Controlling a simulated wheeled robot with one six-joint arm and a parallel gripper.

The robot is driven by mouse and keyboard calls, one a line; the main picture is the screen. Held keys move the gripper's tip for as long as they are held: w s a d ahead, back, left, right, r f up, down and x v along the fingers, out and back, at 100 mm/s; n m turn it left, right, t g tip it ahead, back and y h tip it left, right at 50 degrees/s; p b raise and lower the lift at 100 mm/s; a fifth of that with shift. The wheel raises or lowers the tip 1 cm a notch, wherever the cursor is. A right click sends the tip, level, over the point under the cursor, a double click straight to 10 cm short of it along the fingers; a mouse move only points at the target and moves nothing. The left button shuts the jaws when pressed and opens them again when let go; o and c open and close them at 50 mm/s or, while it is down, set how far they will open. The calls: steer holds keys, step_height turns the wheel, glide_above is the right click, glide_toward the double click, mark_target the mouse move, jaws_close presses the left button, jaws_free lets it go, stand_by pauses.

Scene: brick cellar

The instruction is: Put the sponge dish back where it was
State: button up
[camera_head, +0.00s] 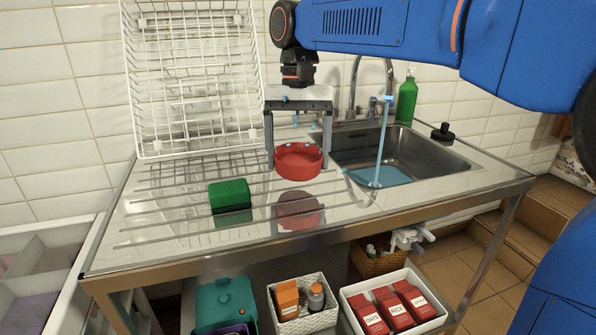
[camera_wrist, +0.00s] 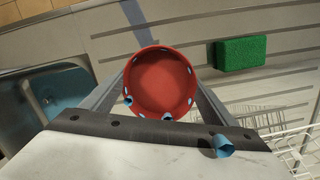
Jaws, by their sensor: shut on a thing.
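The sponge dish is a round, shallow red dish (camera_head: 298,163) with small blue marks on its rim. My gripper (camera_head: 297,158) points down from above and is shut on the dish, one finger on either side. The dish is held level a little above the steel drainboard, with its reflection below it. In the wrist view the dish (camera_wrist: 161,82) sits between the two fingers and looks empty. A green sponge (camera_head: 230,196) lies on the drainboard to the left of the dish; it also shows in the wrist view (camera_wrist: 241,54).
A white wire rack (camera_head: 190,75) stands tilted against the tiles behind the drainboard. The sink (camera_head: 425,160), with running water, is at the right. A green bottle (camera_head: 406,100) and black plug (camera_head: 443,132) stand behind it. The drainboard's front is clear. Boxes sit below.

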mark_target(298, 163)
steer(key=shift+f, duration=2)
steer(key=o, duration=1.1)
steer(key=shift+f, duration=0.1)
steer(key=shift+o, duration=0.2)
step_height(298, 163, up, 12)
steer(key=w, duration=0.1)
steer(key=shift+w, duration=0.2)
